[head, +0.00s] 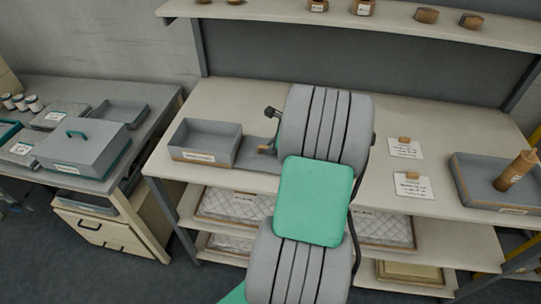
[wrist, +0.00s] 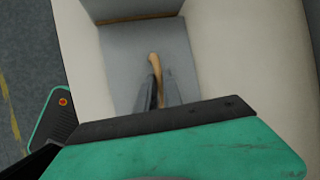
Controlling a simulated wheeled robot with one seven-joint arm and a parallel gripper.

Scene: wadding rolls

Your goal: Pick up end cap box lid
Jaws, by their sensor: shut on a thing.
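The end cap box lid (head: 240,155) is a flat grey panel with a wooden handle, lying on the bench just right of an open grey box (head: 206,146). My arm covers its right part in the head view. In the wrist view the lid (wrist: 125,58) lies under my gripper (wrist: 158,92), whose dark fingers are shut on its curved wooden handle (wrist: 154,60). The lid looks flat on the bench or very close to it; I cannot tell if it is lifted. In the head view my arm mostly hides the gripper.
The wooden bench (head: 390,115) has two white cards and a grey tray (head: 470,190) with a wooden roll at right. A shelf (head: 380,22) with small blocks runs above. A side table at left holds a grey lidded box (head: 85,150).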

